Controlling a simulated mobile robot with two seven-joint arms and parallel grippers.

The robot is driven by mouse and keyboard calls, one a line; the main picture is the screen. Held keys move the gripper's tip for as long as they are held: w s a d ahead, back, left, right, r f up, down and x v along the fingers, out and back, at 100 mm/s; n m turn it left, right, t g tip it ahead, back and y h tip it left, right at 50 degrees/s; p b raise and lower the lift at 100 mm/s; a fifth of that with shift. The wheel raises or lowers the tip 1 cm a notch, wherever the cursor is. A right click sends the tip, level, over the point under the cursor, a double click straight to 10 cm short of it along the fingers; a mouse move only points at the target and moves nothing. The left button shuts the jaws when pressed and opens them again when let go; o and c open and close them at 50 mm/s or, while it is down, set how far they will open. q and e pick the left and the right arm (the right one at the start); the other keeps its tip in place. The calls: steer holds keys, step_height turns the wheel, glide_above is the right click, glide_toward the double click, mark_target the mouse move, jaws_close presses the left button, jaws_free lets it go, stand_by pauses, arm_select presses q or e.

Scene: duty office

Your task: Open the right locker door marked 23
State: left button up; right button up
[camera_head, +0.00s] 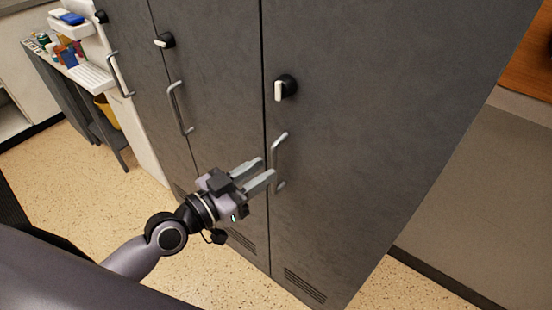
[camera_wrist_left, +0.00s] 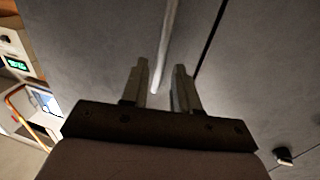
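The right locker door (camera_head: 370,110) is a dark grey panel, closed flush with its neighbour. No number 23 can be read on it. Its vertical bar handle (camera_head: 279,150) is silver, and a black knob with a white lever (camera_head: 285,88) sits above. My left gripper (camera_head: 267,168) is at the handle, with its fingers apart. In the left wrist view the handle bar (camera_wrist_left: 168,45) runs between the two open fingertips (camera_wrist_left: 162,68). Whether either finger touches the bar cannot be told. My right gripper is not in view.
Further locker doors with handles (camera_head: 180,108) and knobs (camera_head: 164,41) stand to the left, closed. A shelf desk with supplies (camera_head: 70,52) and a yellow bin (camera_head: 107,110) are at the far left. Speckled floor (camera_head: 215,285) is clear before the lockers.

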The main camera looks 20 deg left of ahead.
mark_target(272, 166)
arm_select(q)
steer(key=shift+x, duration=2.1)
jaws_close()
steer(key=shift+s, duration=0.15)
